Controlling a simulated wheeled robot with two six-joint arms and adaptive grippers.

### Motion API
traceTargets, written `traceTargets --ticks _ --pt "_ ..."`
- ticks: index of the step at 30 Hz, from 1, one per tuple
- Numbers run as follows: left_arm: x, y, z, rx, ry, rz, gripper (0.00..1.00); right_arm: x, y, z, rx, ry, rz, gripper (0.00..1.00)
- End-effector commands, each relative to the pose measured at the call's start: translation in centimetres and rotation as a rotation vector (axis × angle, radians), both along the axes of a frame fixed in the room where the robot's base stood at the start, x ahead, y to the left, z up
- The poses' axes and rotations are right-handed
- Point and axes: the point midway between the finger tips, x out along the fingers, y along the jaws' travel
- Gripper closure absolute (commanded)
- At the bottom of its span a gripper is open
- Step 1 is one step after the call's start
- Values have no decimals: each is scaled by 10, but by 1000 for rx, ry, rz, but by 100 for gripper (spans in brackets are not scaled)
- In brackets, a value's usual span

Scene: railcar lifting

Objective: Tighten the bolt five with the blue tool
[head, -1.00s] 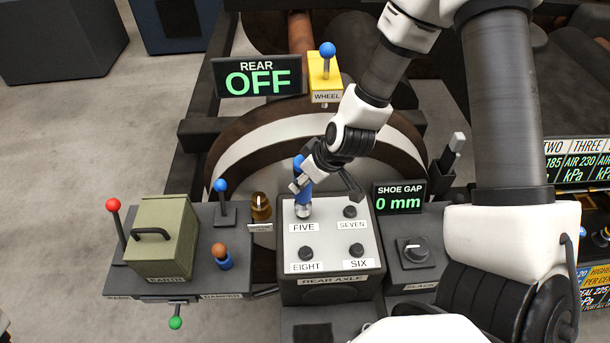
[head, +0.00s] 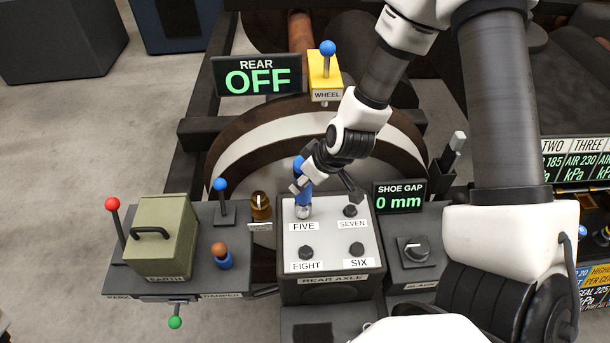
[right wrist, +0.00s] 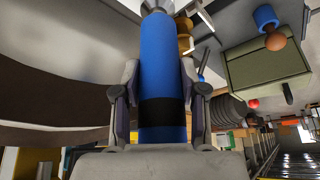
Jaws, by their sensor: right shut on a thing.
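The blue tool (head: 303,188) stands nearly upright over the FIVE position, at the upper left of the grey REAR AXLE box (head: 335,238). Its silver lower end covers bolt five, which is hidden. My right gripper (head: 301,184) is shut on the tool's blue body. In the right wrist view the blue tool (right wrist: 163,70) lies between both fingers, with a black band low on its body. The SEVEN bolt (head: 350,211), EIGHT bolt (head: 306,252) and SIX bolt (head: 357,250) show uncovered. My left gripper is not in view.
The REAR sign (head: 257,76) reads OFF and the SHOE GAP display (head: 398,198) reads 0 mm. A yellow WHEEL lever (head: 325,75) stands behind. A green EARTH box (head: 161,237), levers and a blue holder (head: 224,262) sit at left. A black knob (head: 416,249) is at right.

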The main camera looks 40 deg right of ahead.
Motion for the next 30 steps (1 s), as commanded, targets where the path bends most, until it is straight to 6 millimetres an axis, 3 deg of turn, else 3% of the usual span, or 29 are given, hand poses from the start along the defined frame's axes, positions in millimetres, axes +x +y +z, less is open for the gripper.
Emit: traceTargets --ticks 30 --pt "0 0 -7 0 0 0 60 0 0 -8 -1 -1 0 100"
